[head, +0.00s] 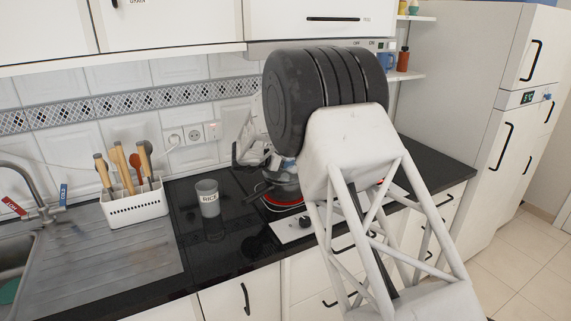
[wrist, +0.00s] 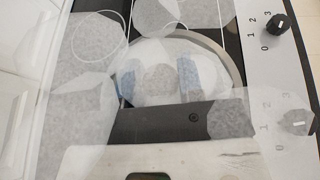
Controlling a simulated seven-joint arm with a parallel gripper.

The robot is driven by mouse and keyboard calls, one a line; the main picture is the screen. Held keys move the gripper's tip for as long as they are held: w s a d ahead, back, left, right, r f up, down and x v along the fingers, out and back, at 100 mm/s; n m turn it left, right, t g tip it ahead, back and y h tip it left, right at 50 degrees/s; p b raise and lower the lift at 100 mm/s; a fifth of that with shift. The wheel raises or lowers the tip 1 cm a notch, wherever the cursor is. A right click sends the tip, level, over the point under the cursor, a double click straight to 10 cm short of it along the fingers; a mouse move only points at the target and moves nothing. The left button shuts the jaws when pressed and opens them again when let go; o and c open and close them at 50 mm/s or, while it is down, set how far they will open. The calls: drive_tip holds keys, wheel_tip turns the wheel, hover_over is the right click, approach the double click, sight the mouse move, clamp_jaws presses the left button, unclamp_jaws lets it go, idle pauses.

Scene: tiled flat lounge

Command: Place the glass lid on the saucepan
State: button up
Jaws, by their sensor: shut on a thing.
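The dark saucepan (head: 285,188) stands on a red-glowing burner of the hob in the head view, partly hidden behind my arm. My gripper (head: 287,163) is low over it, mostly hidden by my arm. In the wrist view my gripper's blue-padded fingers (wrist: 158,82) are shut over a round, pale-rimmed shape. I take the held thing to be the glass lid, but its outline is hard to make out through reflections. I cannot tell whether the lid touches the saucepan's rim.
A white utensil holder (head: 136,208) is by the sink. Hob knobs (wrist: 278,25) line the right of the wrist view. A hood (head: 320,45) hangs above.

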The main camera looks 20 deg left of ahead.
drive_tip(key=shift+f, duration=0.3)
drive_tip(key=shift+f, duration=0.1)
drive_tip(key=o, duration=1.1)
drive_tip(key=shift+v, duration=6.05)
drive_tip(key=shift+w, duration=0.1)
